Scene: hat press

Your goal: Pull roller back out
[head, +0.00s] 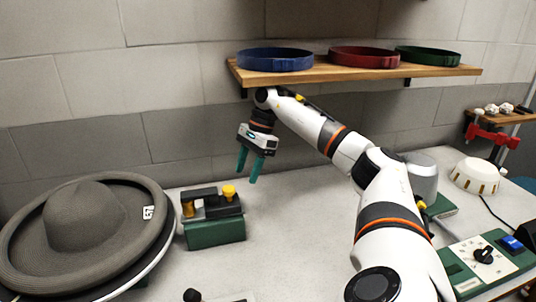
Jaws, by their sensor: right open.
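A device with a green base (215,234), a dark block on top and yellow knobs (229,191) stands on the table left of centre. I cannot tell for certain which part is the roller; it may be in this device. My right gripper (247,178) has teal fingers that are spread apart and empty. It points down, above and a little to the right of the device, and appears not to touch it. A grey brimmed hat (85,220) lies at the left on a round form. My left gripper is out of view.
A wooden shelf (350,72) on the wall holds a blue ring (275,60), a red ring (364,58) and a green ring (428,56). A control panel (488,262) with a black dial and a white dome (476,177) are at right. The table's middle is clear.

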